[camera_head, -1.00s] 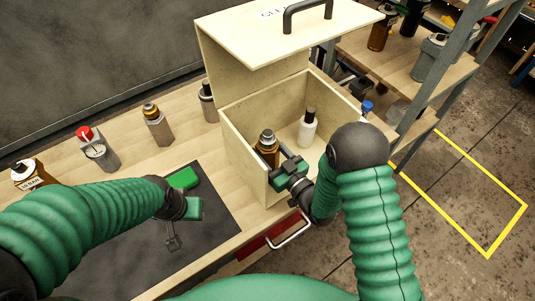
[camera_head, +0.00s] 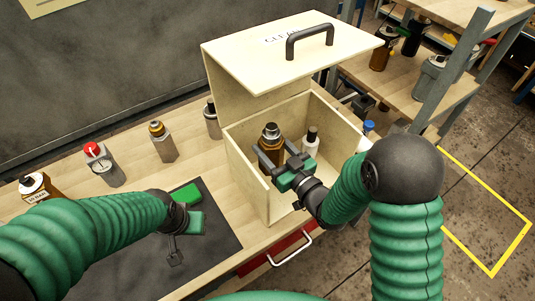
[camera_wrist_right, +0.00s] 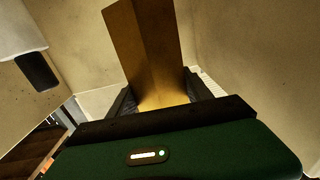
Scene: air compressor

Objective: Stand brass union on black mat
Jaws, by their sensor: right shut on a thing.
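The brass union (camera_head: 271,141), a brown-gold body with a steel-coloured top, is upright inside the open wooden box. My right gripper (camera_head: 272,157) is shut on it. In the right wrist view the brass union (camera_wrist_right: 146,52) shows as a faceted brass body between the dark fingers. Its lower end is hidden in the head view. The black mat (camera_head: 222,240) lies on the bench left of the box. My left gripper (camera_head: 175,257) is low over the mat, and its finger gap is too unclear to read.
The wooden box (camera_head: 247,181) has a raised lid (camera_head: 350,48) with a handle. A white bottle (camera_head: 310,143) stands inside.

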